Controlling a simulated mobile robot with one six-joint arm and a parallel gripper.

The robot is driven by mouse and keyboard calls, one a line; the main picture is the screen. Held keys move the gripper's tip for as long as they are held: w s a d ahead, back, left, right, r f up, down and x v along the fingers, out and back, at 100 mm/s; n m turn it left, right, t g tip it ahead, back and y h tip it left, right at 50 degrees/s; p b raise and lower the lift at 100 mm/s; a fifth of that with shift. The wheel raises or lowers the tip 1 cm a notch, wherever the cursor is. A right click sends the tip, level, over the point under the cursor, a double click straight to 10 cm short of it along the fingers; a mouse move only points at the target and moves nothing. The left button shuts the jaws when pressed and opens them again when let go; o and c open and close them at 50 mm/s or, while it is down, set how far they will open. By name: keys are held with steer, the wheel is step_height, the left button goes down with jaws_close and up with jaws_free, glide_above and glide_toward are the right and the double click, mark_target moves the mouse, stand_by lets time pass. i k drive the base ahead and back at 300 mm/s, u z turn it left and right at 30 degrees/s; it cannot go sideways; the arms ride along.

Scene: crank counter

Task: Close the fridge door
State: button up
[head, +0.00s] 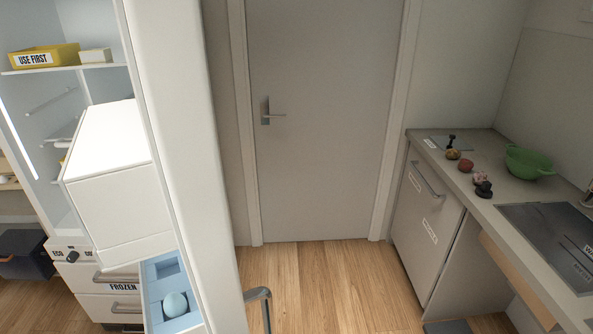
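The fridge door (190,130) stands open, seen nearly edge-on as a tall white panel left of the middle. A grey bar handle (262,296) juts from its right side near the bottom of the picture. On its inner side are a white closed box (110,185) and a pale blue bin (184,322) holding a light blue egg-shaped thing (175,304). The lit fridge interior (100,22) shows at the far left, with a shelf (60,69) inside. My gripper is not in view.
A yellow "USE FIRST" tray (45,56) sits on the shelf. "FROZEN" drawers (90,283) are below. A grey room door (320,130) is shut behind. At right, a counter (450,170) holds a green colander (529,161) and small items. Wood floor (330,285) between looks clear.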

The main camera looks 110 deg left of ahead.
mark_target(143, 177)
steer(key=u, duration=1.95)
steer(key=i, duration=1.45)
steer(key=u, duration=3.1)
steer(key=k, duration=0.6)
steer(key=u, duration=0.05)
steer(key=i, duration=0.55)
steer(key=u, duration=0.05)
